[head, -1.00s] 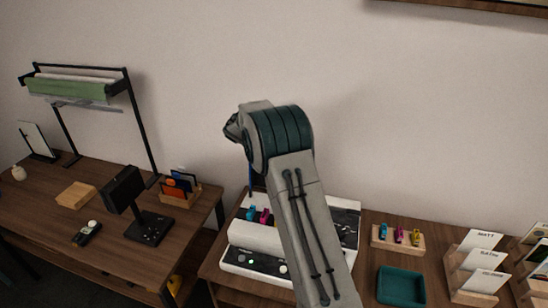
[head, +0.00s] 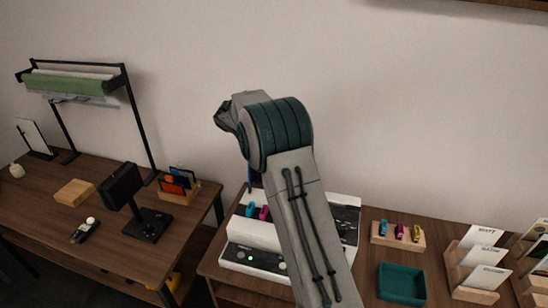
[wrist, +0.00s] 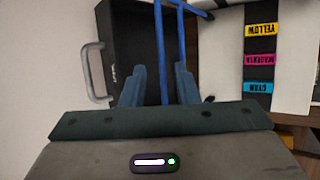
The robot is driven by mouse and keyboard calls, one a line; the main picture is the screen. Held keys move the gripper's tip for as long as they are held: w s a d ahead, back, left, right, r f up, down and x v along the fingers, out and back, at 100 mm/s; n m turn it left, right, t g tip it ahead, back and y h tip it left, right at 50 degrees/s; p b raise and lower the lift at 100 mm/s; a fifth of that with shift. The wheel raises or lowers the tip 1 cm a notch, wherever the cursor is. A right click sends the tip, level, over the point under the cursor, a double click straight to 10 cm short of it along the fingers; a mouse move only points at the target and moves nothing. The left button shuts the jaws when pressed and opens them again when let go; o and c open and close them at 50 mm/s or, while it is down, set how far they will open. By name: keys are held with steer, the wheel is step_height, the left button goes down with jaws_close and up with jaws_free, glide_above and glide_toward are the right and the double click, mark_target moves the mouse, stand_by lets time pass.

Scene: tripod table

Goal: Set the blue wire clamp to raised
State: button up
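The blue wire clamp shows in the wrist view as two thin parallel blue bars (wrist: 160,45) running up out of the top of the picture, with a blue piece angling off to the right. In the head view a short blue strip (head: 249,180), likely part of it, stands behind the white machine, beside my arm. My gripper (wrist: 160,82) has its two blue-grey fingers apart. The bars pass at or beyond the gap between the fingertips; I cannot tell the depth or any contact.
The white machine (head: 254,232) holds cyan and magenta cartridges; its yellow, magenta and cyan labels (wrist: 260,60) are upside down in the wrist view. A dark panel with a grey handle (wrist: 92,72) is left of the fingers. A teal tray (head: 402,285) and cartridge rack (head: 398,237) stand right.

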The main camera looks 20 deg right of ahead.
steer(key=b+v, duration=0.1)
steer(key=v, duration=0.9)
steer(key=shift+b, duration=0.4)
steer(key=s+d+r+m+y, duration=0.1)
steer(key=s+r+m+y, duration=0.1)
steer(key=s, duration=0.7)
steer(key=s+d+r+m+y, duration=0.1)
steer(key=s+r+m+y, duration=0.15)
steer(key=s, duration=0.75)
steer(key=s+f+m+y, duration=0.1)
steer(key=s+f+m, duration=0.2)
steer(key=s, duration=0.7)
steer(key=s+a+f+m+t+y, duration=0.1)
steer(key=s+f+m, duration=0.2)
steer(key=s, duration=0.7)
steer(key=shift+a+b, duration=0.25)
steer(key=shift+b, duration=0.05)
steer(key=shift+y, duration=0.25)
